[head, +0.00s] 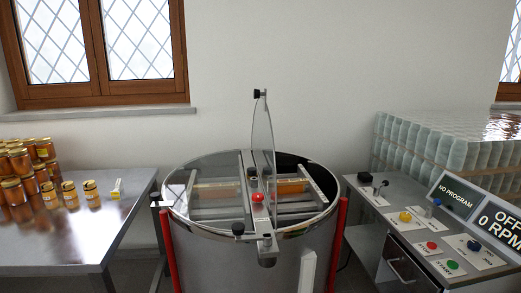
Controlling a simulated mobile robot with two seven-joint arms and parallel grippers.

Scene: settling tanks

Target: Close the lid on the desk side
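A round steel drum (235,250) stands in the middle. A clear lid (262,135) stands upright above the drum's middle crossbar, seen almost edge-on, with a black knob (259,93) at its top. The right half of the drum, towards the control desk (400,225), looks uncovered: its dark inside and an orange-brown frame (290,187) show. The left half seems covered by a clear, reflective flat lid (205,178). Neither of my grippers is in view.
A red button (257,198) sits on the crossbar. Red posts (339,240) flank the drum. A steel table (75,235) with honey jars (40,160) is at left. Stacked empty glass jars (440,145) stand behind the desk. The space above the drum's right half is clear.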

